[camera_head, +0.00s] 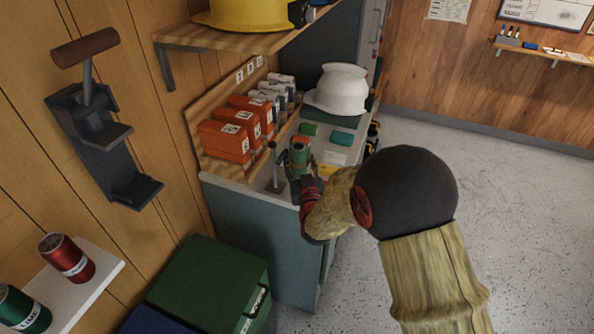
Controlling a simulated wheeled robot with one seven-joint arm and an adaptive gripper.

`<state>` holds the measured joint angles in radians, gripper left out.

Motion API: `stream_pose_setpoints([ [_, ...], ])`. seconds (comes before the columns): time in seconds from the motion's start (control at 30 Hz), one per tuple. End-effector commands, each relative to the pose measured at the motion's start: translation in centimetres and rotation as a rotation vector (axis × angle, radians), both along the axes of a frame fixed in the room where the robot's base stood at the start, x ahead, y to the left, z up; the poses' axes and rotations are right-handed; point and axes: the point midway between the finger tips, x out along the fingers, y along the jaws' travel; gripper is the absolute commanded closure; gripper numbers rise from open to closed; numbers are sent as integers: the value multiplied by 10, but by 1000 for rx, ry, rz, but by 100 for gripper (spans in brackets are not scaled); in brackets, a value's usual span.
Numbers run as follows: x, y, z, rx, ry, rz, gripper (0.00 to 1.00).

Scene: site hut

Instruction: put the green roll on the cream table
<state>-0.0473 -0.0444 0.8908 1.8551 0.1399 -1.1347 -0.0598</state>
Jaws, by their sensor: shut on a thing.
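My gripper (299,168) is at the end of my arm, over the front part of a pale-topped cabinet (254,183). It is shut on a small green roll (300,148) with an orange-brown top end, which looks roughly upright. The lower part of the roll is hidden by the fingers, and I cannot tell whether it touches the top. No separate cream table is clear to me; the cabinet's pale top is the nearest surface of that kind.
Orange boxes (224,141) and several white cans line the cabinet's wall side. A white helmet (338,92) stands behind; green (309,129) and teal (342,138) blocks lie near my gripper. A dark lever (273,165) rises left.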

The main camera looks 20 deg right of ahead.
Motion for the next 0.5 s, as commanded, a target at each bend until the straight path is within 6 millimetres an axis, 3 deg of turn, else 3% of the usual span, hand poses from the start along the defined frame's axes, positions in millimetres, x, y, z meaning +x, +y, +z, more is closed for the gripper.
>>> stream_pose_setpoints([
  [0.2,9,3,-11,0,-1,0,87],
  [0.4,9,3,-40,0,0,0,87],
  [0.5,9,3,-42,0,-2,0,87],
])
